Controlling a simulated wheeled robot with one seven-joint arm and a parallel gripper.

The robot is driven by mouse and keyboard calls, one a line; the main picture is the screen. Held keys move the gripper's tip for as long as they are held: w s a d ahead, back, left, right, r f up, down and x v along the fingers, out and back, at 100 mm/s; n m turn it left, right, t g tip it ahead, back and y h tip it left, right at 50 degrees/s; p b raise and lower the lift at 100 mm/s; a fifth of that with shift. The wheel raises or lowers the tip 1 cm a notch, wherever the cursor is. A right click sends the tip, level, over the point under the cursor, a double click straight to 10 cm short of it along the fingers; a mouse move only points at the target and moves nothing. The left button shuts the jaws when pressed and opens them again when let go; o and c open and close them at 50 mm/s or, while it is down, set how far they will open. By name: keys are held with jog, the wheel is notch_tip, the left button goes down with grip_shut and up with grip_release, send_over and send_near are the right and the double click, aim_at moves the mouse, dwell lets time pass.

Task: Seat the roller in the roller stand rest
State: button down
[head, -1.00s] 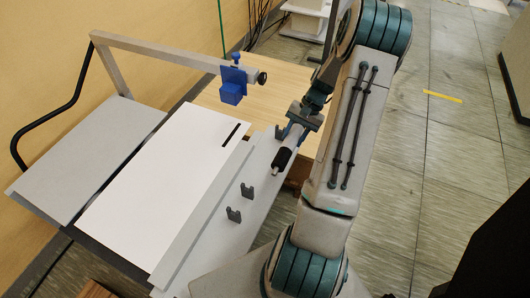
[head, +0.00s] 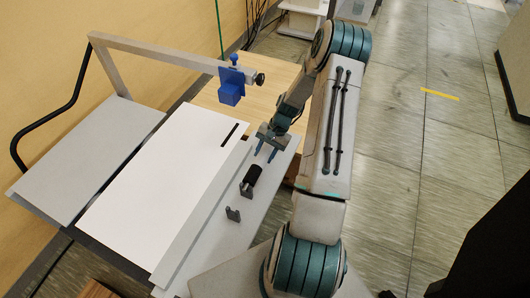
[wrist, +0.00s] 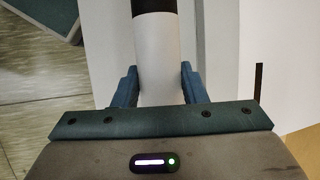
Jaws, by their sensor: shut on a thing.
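The roller has a black end (head: 252,174) and a pale grey barrel; it also shows in the wrist view (wrist: 160,55), pointing away from my gripper. My gripper (head: 266,152) is shut on the pale barrel; in the wrist view its blue fingers (wrist: 158,86) lie on both sides of it. Dark forked rests stand on the grey bench strip: one (head: 246,190) close by the roller's black end, another (head: 233,214) nearer the front. The back rest is hidden behind my gripper. I cannot tell whether the roller touches a rest.
A large white sheet (head: 150,185) lies on the table left of the strip, with a black slot mark (head: 229,134). A grey overhead bar (head: 155,54) carries a blue block (head: 231,88) behind my gripper. A raised grey rail (head: 205,215) runs between sheet and rests.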

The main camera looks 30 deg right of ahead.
jog(key=shift+f, duration=0.2)
jog(key=c, duration=0.9)
grip_release()
jog(key=shift+r, duration=0.15)
jog(key=s+v, duration=0.1)
jog(key=v, duration=1.1)
notch_tip(320, 180, up, 7)
jog(key=n+h, duration=0.2)
send_over(267, 153)
jog(key=s+a+r+n+t+h, duration=0.1)
jog(key=s+a+r+n, duration=0.1)
jog(key=s+a+r, duration=0.3)
jog(key=s+a+r+n+t+h, duration=0.1)
jog(key=s+a+r+n, duration=0.2)
jog(key=s+a+r, duration=0.2)
jog(key=s+a+r+n+t+h, duration=0.1)
jog(key=s+a+r+n, duration=0.1)
jog(key=s+a+r, duration=0.3)
jog(key=shift+s+a+n+b, duration=0.15)
jog(key=shift+s+n+b, duration=0.2)
jog(key=shift+s, duration=1.35)
